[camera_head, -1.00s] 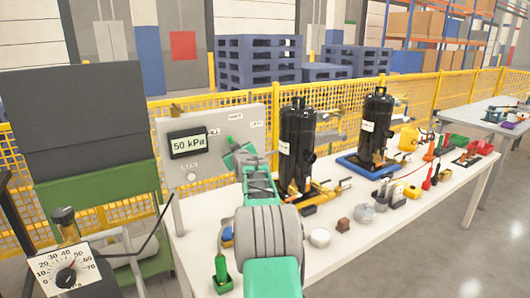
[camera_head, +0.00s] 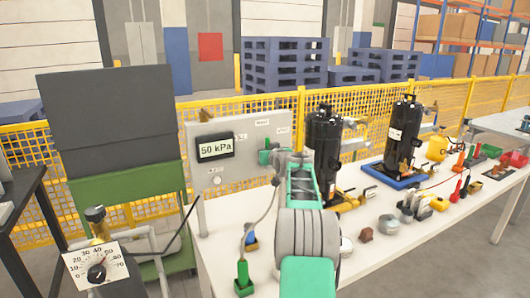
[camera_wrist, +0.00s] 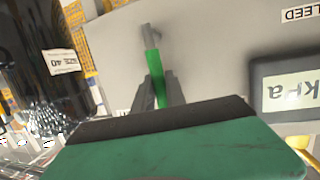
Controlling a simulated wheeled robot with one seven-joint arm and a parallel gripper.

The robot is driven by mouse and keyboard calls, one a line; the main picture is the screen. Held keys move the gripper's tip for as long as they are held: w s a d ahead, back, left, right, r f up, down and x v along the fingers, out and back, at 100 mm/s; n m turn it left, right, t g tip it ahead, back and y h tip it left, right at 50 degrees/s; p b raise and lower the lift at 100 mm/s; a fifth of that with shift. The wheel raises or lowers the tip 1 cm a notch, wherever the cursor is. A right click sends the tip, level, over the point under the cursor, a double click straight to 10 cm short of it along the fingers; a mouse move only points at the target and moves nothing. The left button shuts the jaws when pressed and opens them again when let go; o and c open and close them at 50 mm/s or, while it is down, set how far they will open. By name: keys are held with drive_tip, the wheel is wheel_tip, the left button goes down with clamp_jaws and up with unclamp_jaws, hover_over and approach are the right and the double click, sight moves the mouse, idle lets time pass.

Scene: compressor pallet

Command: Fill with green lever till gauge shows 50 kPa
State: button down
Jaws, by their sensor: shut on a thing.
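A light grey panel (camera_head: 202,172) stands at the left end of the white table. Its dark display (camera_head: 215,148) reads 50 kPa; part of this display shows upside down in the wrist view (camera_wrist: 288,92). The green lever (camera_wrist: 152,62) sticks out from the panel in the wrist view. My gripper (camera_wrist: 155,88) is shut on it, with one dark finger on each side. In the head view my gripper (camera_head: 268,156) is at the panel, right of the display, and the lever is hard to separate from it. A round-scale dial (camera_head: 97,268) shows at the lower left.
Two black cylinders (camera_head: 324,150) (camera_head: 402,135) stand right of the panel. A green-handled tool (camera_head: 243,278) stands at the table's front left, near a grey hose (camera_head: 264,208). Small parts crowd the table to the right. A yellow mesh fence (camera_head: 130,200) runs behind.

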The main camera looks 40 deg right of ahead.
drive_tip(key=shift+f, duration=0.15)
drive_tip(key=c, duration=1.4)
unclamp_jaws()
drive_tip(key=shift+o, duration=0.2)
drive_tip(key=b+v, duration=0.1)
drive_tip(key=v, duration=0.7)
drive_tip(key=shift+b, duration=0.4)
drive_tip(key=shift+w, duration=0.1)
